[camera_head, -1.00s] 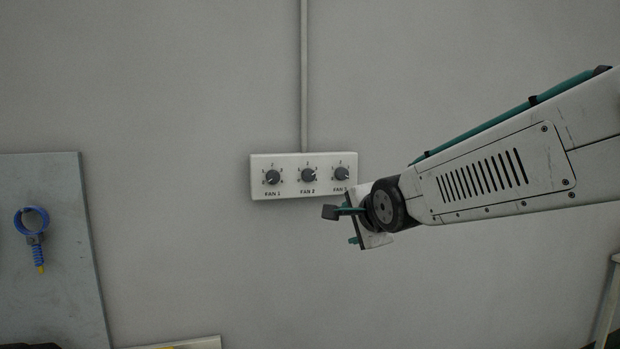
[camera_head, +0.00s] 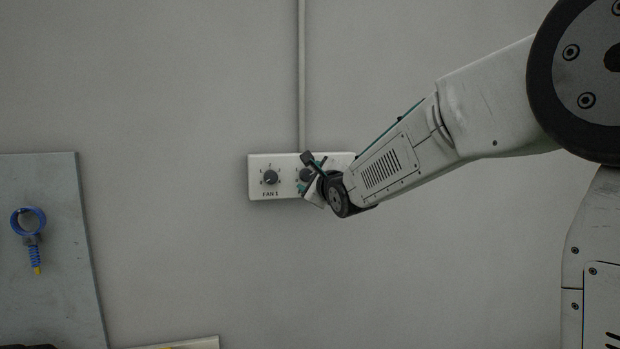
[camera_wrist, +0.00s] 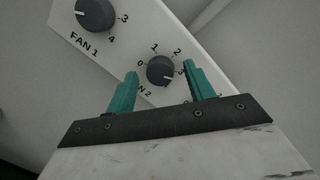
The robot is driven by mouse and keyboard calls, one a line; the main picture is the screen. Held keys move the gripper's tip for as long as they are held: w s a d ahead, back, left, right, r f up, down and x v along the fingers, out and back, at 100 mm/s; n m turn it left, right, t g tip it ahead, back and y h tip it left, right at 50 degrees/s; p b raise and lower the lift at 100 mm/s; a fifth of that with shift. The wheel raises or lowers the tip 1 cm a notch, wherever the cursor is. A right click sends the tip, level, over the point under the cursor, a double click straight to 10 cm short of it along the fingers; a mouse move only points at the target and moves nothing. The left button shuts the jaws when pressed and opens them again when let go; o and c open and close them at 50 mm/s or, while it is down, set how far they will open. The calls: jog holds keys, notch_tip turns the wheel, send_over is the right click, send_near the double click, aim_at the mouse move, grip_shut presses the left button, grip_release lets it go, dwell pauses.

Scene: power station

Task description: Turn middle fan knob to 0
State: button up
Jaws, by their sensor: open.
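The white fan control box (camera_head: 254,185) is mounted on the wall. Its middle knob, FAN 2 (camera_head: 305,174), is partly covered by my arm in the head view. In the wrist view the dark FAN 2 knob (camera_wrist: 159,70) appears beyond and between the two teal fingers of my gripper (camera_wrist: 160,80). The gripper is open, with nothing between the fingers that I can see held. The white pointer on the knob is not clear; numbers 0, 1 and 2 show around it. In the head view my gripper (camera_head: 314,162) is at the box's middle.
The FAN 1 knob (camera_wrist: 96,14) is to the upper left in the wrist view. The FAN 3 knob is hidden behind my arm. A conduit (camera_head: 302,80) runs up from the box. A grey board (camera_head: 55,270) with a blue ring tool (camera_head: 30,225) is at left.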

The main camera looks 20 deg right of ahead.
jog(key=shift+w, duration=0.25)
jog(key=shift+c, duration=0.3)
jog(key=c, duration=0.9)
